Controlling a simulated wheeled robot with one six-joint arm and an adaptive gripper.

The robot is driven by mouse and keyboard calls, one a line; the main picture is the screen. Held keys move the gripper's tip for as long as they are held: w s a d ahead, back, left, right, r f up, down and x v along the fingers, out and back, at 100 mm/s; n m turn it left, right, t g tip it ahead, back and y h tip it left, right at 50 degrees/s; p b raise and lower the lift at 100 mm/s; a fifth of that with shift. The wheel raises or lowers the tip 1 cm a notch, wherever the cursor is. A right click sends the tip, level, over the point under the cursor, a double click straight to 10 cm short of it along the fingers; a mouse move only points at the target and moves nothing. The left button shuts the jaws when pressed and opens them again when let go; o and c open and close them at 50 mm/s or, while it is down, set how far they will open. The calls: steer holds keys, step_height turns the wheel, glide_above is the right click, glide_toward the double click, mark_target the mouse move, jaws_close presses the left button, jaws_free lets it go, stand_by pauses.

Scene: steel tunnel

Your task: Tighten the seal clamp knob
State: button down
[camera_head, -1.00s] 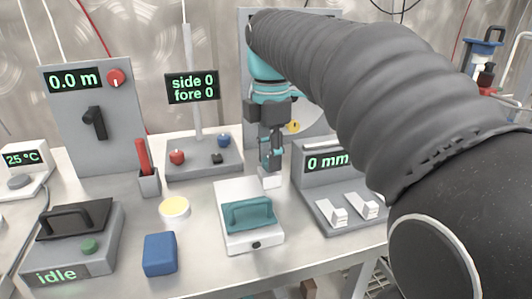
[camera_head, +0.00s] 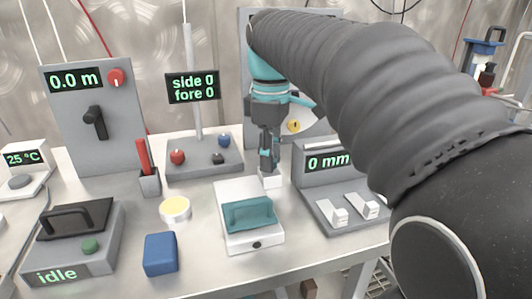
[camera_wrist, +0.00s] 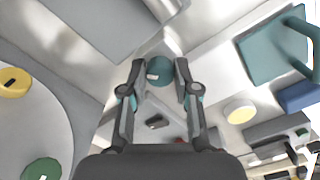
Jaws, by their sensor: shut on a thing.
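The knob (camera_wrist: 160,70) is a small round teal cap with a white mark on its face, seen in the wrist view. My gripper (camera_wrist: 159,80) has one finger on each side of it and is shut on it. In the head view my gripper (camera_head: 267,168) points straight down at a small white block (camera_head: 272,181) on the bench. The knob is hidden there by the fingers. The block stands at the back edge of a white box (camera_head: 252,240) with a teal handle (camera_head: 249,214).
A grey unit reading "0 mm" (camera_head: 328,160) with two white levers stands close right of my gripper. The joystick base (camera_head: 202,167) is at left behind it. A yellow-topped disc (camera_head: 174,208) and blue block (camera_head: 160,254) lie front left. Bare bench lies between them.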

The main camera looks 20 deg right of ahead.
steer(key=m, duration=1.1)
steer(key=shift+a, duration=0.1)
steer(key=m, duration=0.4)
steer(key=shift+m, duration=0.3)
steer(key=m, duration=0.5)
steer(key=shift+f, duration=0.1)
steer(key=m, duration=0.5)
steer(key=shift+m, duration=0.3)
steer(key=c, duration=0.8)
jaws_free()
steer(key=shift+c, duration=0.2)
